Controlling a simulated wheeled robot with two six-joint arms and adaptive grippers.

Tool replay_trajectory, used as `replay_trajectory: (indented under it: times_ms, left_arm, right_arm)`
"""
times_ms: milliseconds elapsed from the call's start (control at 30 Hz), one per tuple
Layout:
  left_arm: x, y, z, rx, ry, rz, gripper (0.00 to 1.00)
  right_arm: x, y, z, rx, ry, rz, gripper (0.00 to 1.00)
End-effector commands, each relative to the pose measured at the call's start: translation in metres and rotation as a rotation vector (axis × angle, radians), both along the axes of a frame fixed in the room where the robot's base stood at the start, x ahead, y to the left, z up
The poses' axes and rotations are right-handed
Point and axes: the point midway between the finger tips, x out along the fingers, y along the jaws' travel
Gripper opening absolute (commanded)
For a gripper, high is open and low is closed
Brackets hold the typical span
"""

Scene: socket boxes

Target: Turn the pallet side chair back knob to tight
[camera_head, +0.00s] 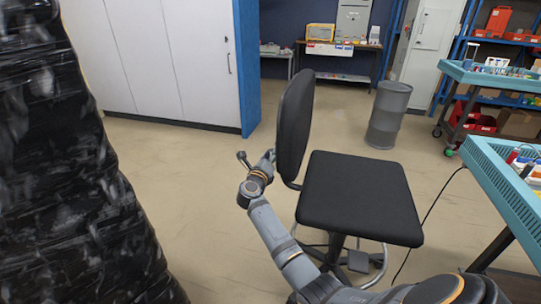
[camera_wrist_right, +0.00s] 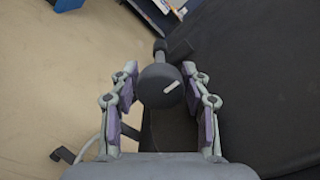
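The chair (camera_head: 359,188) stands on the floor with a black seat and an upright black back (camera_head: 295,126). The chair back knob (camera_wrist_right: 160,86) is dark and round with a short white mark, and shows in the right wrist view. My right gripper (camera_head: 270,156) is at the left side of the chair back, at about seat height or a little above. In the right wrist view its two fingers (camera_wrist_right: 160,80) stand apart on either side of the knob, very close to it; contact is not clear. The knob is hidden in the head view. My left gripper is not in view.
A tall load wrapped in black film (camera_head: 70,180) fills the left. A teal-topped table (camera_head: 492,178) stands at the right, and a grey drum (camera_head: 388,115) behind the chair. White cabinets (camera_head: 165,60) line the back. The floor between the wrapped load and the chair is clear.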

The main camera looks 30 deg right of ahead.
Motion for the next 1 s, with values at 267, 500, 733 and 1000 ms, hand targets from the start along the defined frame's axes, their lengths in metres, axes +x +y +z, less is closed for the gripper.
replay_trajectory:
  times_ms: [267, 500, 733, 1000]
  left_arm:
    - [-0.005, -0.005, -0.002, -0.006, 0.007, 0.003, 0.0]
    - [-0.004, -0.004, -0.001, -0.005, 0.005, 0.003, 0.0]
    - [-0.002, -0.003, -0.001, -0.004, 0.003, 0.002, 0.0]
    - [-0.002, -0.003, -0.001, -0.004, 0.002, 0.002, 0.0]
  right_arm:
    - [0.0, 0.0, 0.0, -0.001, 0.002, 0.0, 0.53]
    - [-0.02, 0.024, -0.002, 0.003, 0.001, 0.001, 0.53]
    - [-0.044, 0.052, -0.001, 0.002, 0.002, 0.001, 0.53]
    - [-0.049, 0.057, 0.0, -0.001, 0.002, 0.0, 0.53]
